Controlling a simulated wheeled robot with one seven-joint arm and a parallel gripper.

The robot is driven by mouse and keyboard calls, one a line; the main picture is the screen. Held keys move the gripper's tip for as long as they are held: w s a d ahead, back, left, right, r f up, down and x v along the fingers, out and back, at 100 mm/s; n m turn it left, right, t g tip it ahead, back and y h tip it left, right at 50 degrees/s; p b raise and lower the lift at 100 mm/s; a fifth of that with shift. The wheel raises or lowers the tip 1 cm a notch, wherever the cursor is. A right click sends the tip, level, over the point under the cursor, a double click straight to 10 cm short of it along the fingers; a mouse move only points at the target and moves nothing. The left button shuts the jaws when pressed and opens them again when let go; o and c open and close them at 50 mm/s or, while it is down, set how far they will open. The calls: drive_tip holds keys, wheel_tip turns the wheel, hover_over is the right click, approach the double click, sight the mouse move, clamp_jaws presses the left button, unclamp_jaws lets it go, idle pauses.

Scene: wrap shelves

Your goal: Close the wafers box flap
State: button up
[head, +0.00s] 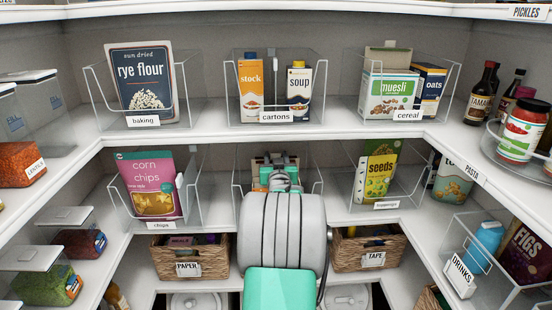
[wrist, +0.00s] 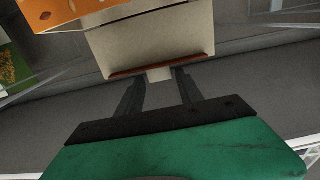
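The wafers box (wrist: 42,12) shows its orange side at the top left of the wrist view. Its beige flap (wrist: 150,42) stands out from the box, with a brown edge and a small pale tab (wrist: 160,74). My gripper (wrist: 158,80) is open, its two dark fingers apart with the tab in or near the gap between their tips. I cannot tell whether they touch it. In the head view my arm hides most of the box (head: 258,171), which is in the middle clear bin on the lower shelf.
A clear chips bin (head: 168,224) stands to the left and a clear toppings bin (head: 410,200) to the right. Wicker PAPER (head: 212,262) and TAPE (head: 350,262) baskets sit below. The upper shelf (head: 215,125) is above my gripper.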

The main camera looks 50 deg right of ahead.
clamp_jaws()
idle(1.1)
